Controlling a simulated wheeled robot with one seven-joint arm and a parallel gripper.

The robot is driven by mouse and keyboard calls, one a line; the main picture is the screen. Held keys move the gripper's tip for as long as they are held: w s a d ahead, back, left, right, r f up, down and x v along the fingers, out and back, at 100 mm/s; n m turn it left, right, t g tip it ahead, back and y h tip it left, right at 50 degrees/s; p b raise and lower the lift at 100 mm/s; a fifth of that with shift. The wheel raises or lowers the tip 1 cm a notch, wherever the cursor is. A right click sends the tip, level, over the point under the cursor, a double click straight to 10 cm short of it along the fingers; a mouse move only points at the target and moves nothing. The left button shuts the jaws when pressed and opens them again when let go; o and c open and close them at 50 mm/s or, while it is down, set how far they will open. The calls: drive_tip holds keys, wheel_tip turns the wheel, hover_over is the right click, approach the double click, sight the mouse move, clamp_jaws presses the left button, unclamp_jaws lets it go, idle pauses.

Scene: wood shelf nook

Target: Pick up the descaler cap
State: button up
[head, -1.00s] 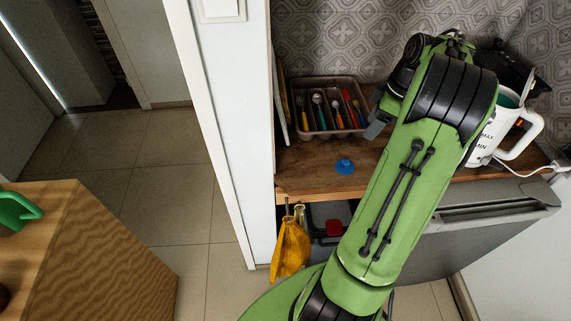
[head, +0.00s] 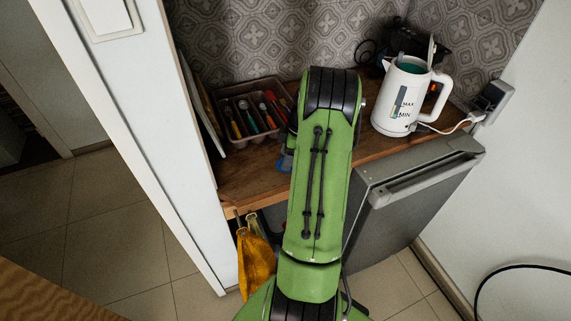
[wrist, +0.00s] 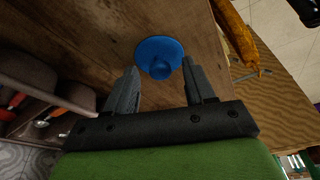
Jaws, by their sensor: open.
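The descaler cap is a small round blue piece with a raised centre. In the wrist view the cap (wrist: 159,57) lies on the brown wooden shelf, just beyond my fingertips and roughly centred between them. My gripper (wrist: 160,78) is open and empty, with its two grey fingers apart. In the head view only a blue edge of the cap (head: 283,163) shows beside my green arm. My arm hides the rest of the cap and most of my gripper there.
A cutlery tray (head: 238,138) stands behind the cap, close to my gripper. A white kettle (head: 398,105) stands on the shelf (head: 240,188) to the right. A yellow cloth (head: 254,268) hangs below the front edge. A white wall edge bounds the left side.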

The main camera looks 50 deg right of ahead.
clamp_jaws()
idle(0.3)
